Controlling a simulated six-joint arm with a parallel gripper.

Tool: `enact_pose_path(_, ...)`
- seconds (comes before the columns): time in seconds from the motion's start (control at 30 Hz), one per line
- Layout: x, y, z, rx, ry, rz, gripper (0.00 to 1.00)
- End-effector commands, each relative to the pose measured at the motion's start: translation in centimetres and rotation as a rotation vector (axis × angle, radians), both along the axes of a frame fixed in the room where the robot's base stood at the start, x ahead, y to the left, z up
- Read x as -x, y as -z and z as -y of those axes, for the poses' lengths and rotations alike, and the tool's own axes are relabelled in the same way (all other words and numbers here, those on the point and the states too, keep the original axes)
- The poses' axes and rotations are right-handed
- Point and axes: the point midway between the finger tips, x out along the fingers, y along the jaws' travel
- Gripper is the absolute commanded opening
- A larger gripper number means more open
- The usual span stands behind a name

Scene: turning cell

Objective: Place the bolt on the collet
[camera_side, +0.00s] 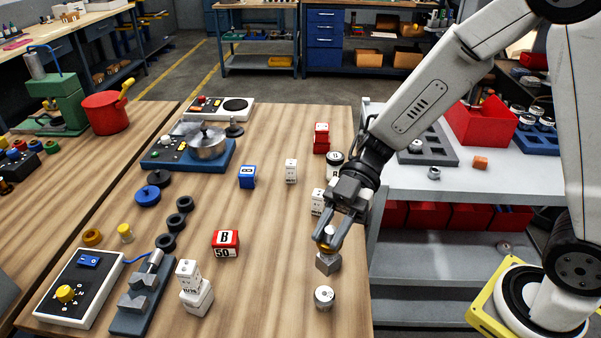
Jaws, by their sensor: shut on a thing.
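My gripper (327,240) points down over the right part of the wooden table, its fingers shut on a small brass-coloured piece (324,247). A grey block (328,263) shows directly below the piece. I cannot tell whether the two touch or are joined, nor whether the block rests on the table. The fingers partly hide the piece. Neither the bolt nor the collet can be identified for certain at this size; the held piece may be the bolt.
A round white-topped part (324,297) stands just in front of the grey block. A red block (226,243) lies to the left, and white blocks (318,202) stand behind the gripper. A dark fixture (140,290) and a control box (80,287) occupy the front left. The table's middle has free room.

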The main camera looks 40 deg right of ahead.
Motion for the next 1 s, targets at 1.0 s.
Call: enact_pose_path(1.0,-0.1,5.2,0.0,-0.002,0.003,-0.002,0.0)
